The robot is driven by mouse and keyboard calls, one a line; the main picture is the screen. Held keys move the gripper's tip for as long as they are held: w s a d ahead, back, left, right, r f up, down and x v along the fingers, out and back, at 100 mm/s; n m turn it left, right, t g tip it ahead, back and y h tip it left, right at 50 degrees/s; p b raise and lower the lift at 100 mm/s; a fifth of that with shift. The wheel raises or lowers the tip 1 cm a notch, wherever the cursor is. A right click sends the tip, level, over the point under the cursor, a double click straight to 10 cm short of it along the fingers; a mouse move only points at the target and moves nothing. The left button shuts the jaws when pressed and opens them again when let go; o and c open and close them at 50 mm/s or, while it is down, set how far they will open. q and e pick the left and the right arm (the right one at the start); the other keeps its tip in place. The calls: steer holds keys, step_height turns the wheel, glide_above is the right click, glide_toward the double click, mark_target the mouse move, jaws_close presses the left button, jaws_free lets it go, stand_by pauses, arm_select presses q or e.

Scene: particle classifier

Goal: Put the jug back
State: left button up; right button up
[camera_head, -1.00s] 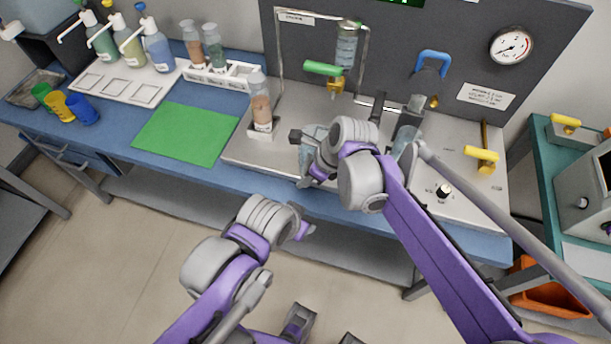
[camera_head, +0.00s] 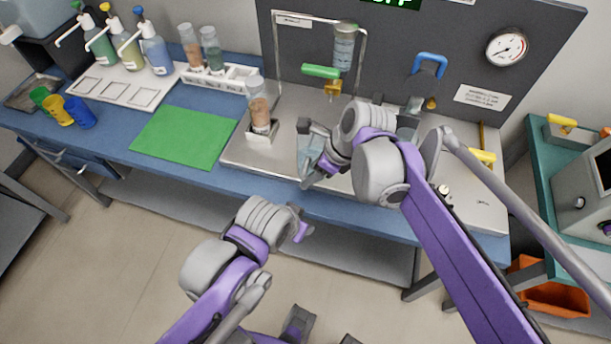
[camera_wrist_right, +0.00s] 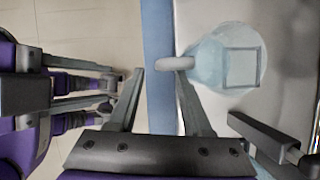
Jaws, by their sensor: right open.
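The jug is clear and pale blue with a white handle. In the right wrist view the jug (camera_wrist_right: 222,62) appears upright on the steel worktop, over a square outline. It also shows in the head view (camera_head: 309,152), partly hidden by my right wrist. My right gripper (camera_wrist_right: 160,76) is open. Its fingertips are near the handle (camera_wrist_right: 175,63), with one finger beside it; I cannot tell whether they touch. My left gripper (camera_head: 300,226) is in front of the bench, away from the jug, and its jaw state is unclear.
A bottle of orange-brown particles (camera_head: 259,104) stands in a small holder left of the jug. A green mat (camera_head: 185,137) lies further left. A valve with a green handle (camera_head: 321,71) hangs behind. My right arm covers the worktop right of the jug.

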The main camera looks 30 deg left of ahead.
steer(key=v, duration=0.6)
steer(key=shift+r, duration=0.2)
steer(key=shift+d, duration=0.15)
steer(key=d+f+n+t+h, duration=0.1)
steer(key=d+f+n, duration=0.15)
steer(key=d, duration=0.65)
steer(key=d+f+n+t, duration=0.15)
steer(key=d+n, duration=0.25)
steer(key=d, duration=0.4)
steer(key=s+d+f+n+t+h, duration=0.1)
steer(key=s+d+f+n+h, duration=0.1)
steer(key=s+d+n, duration=0.3)
steer(key=s+d+f+n+t+h, duration=0.1)
steer(key=s+d+f+n, duration=0.4)
steer(key=d, duration=0.8)
steer(key=shift+f+t+h, duration=0.35)
steer(key=shift+t+h, duration=0.05)
steer(key=shift+t, duration=0.15)
